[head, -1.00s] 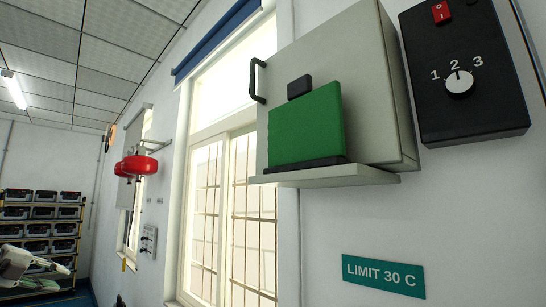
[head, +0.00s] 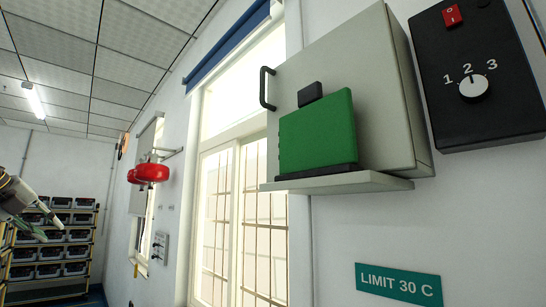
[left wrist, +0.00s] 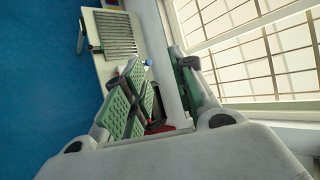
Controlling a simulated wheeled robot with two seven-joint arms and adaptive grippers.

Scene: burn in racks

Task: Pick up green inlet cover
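The green inlet cover (head: 318,132) is a flat green panel with a black knob on top. It stands upright against the front of a light grey box (head: 385,85) on the wall, with its dark lower edge on the box's ledge (head: 340,184). My left gripper (head: 52,229) is at the far left of the head view, well apart from the cover. In the left wrist view its two green-padded fingers (left wrist: 157,60) are spread, with no held object visible between them. The cover does not show in that view. My right gripper is not in view.
A black control box (head: 475,75) with a dial and red switch is right of the grey box. A LIMIT 30 C sign (head: 399,285) is below. A tall window (head: 235,215) and racks (head: 52,251) lie left. A table (left wrist: 92,40) shows in the left wrist view.

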